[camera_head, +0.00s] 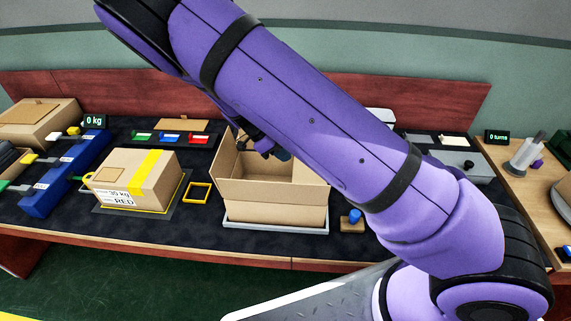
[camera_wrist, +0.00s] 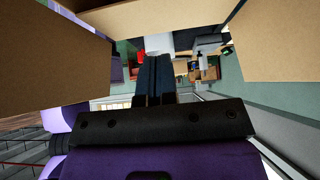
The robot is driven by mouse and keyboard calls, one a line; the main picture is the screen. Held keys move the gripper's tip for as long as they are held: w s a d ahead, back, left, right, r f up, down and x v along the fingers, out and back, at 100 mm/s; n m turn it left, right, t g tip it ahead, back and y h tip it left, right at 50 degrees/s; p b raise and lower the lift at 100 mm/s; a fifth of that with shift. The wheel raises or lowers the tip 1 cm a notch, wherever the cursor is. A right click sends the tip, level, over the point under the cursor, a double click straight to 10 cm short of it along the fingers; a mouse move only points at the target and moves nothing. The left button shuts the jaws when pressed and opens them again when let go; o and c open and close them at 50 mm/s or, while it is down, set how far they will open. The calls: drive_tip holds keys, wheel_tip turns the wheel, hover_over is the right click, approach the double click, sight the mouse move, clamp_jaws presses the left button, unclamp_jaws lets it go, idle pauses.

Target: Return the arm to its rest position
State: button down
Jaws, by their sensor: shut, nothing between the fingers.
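My purple arm (camera_head: 310,115) stretches across the head view from lower right to upper left and hides part of the bench. My gripper (camera_wrist: 154,62) shows in the wrist view with its two dark fingers together and nothing between them. In the head view, a dark part of the gripper shows by the back of the open cardboard box (camera_head: 272,192), partly behind my arm. In the wrist view, cardboard panels (camera_wrist: 50,60) stand close on both sides of the fingers. I cannot tell whether they touch.
A closed box (camera_head: 135,180) with yellow tape, marked 30 kg RED, stands left of the open box. A yellow square frame (camera_head: 197,193) lies between them. A blue knob (camera_head: 352,216) is to the right. A blue bar unit (camera_head: 62,175) stands at the left.

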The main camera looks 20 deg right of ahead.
drive_tip(key=a+f+v, duration=0.1)
drive_tip(key=v, duration=0.7)
drive_tip(key=s+d+r+n+t+y, duration=0.1)
drive_tip(key=s+d+r+n+y, duration=0.4)
drive_tip(key=r, duration=0.6)
drive_tip(key=s+d+r+n+t+y, duration=0.1)
drive_tip(key=s+d+r+n+y, duration=0.2)
drive_tip(key=s+d+r+n, duration=0.6)
drive_tip(key=s+d+r+n+t, duration=0.2)
drive_tip(key=s+r+n+t, duration=0.4)
drive_tip(key=s, duration=1)
wheel_tip(320, 180, up, 4)
drive_tip(key=n, duration=0.2)
drive_tip(key=shift+s+d+r+n+h, duration=0.15)
drive_tip(key=shift+s+r+n+h, duration=0.15)
drive_tip(key=shift+h, duration=0.1)
drive_tip(key=shift+w, duration=0.15)
